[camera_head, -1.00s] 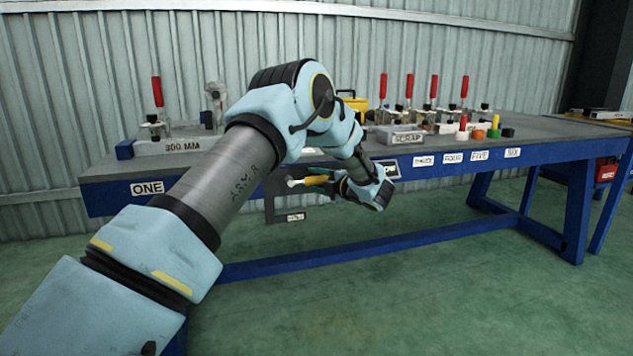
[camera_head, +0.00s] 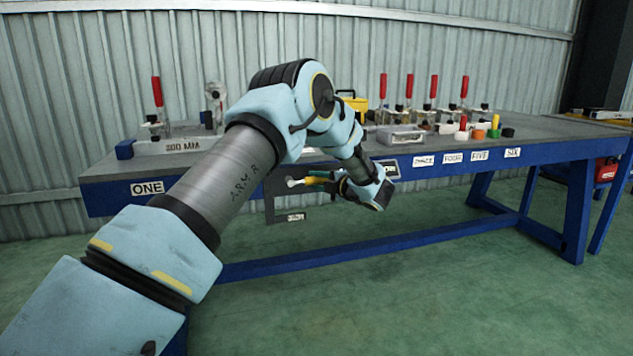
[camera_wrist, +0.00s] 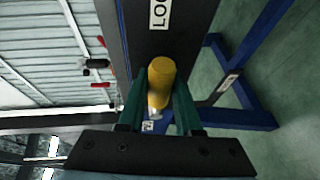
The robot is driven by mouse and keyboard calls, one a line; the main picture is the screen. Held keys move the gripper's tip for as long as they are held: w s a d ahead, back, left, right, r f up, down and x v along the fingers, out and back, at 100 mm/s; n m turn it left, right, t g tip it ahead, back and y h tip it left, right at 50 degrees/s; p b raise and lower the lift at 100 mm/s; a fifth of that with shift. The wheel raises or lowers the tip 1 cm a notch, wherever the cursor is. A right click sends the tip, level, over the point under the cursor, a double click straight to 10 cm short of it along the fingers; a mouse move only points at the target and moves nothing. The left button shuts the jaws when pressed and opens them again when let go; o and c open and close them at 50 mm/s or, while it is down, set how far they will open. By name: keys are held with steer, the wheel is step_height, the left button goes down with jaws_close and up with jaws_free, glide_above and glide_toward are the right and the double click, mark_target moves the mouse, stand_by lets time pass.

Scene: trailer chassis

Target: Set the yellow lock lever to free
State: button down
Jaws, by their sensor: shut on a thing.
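The yellow lock lever (camera_wrist: 161,78) shows in the wrist view as a thick rounded handle between the two green fingers of my gripper (camera_wrist: 159,92). My gripper is shut on it, with a finger along each side. A white label starting with "LOC" (camera_wrist: 160,14) is on the dark plate (camera_wrist: 143,42) beyond the lever. In the head view my gripper (camera_head: 327,181) is at the bench's front side, and a small part of the yellow lever (camera_head: 315,180) shows at the fingers. The lever's pivot is mostly hidden, and its exact angle is hard to tell.
A yellow case (camera_head: 353,104) stands behind my wrist. The green floor (camera_head: 420,300) in front of the bench is clear.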

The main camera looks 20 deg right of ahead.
steer(key=shift+f, duration=0.15)
stand_by(0.6)
steer(key=f+m+t+b, duration=0.1)
steer(key=m, duration=0.1)
steer(key=a+f+m+t, duration=0.1)
steer(key=f+m, duration=0.1)
steer(key=f+m+b, duration=0.1)
steer(key=f+m, duration=0.1)
steer(key=m, duration=0.1)
steer(key=shift+a+t+y+b, duration=0.3)
steer(key=shift+t+y, duration=0.1)
steer(key=shift+w+a+f+m+t+h+b, duration=0.15)
steer(key=shift+a+f+m+t+h, duration=0.5)
steer(key=shift+m, duration=1.05)
steer(key=shift+w+a+f+m+t+h+b, duration=0.1)
steer(key=shift+a+f+m+t+h+b, duration=0.25)
steer(key=shift+a+m, duration=0.95)
steer(key=shift+w+a+f+m+t+h+b, duration=0.1)
steer(key=shift+a+f+m+t+h, duration=0.3)
steer(key=shift+m, duration=1.7)
steer(key=shift+a+r+t, duration=0.1)
steer(key=shift+r+t, duration=0.05)
steer(key=shift+t, duration=0.15)
steer(key=c, duration=0.6)
jaws_free()
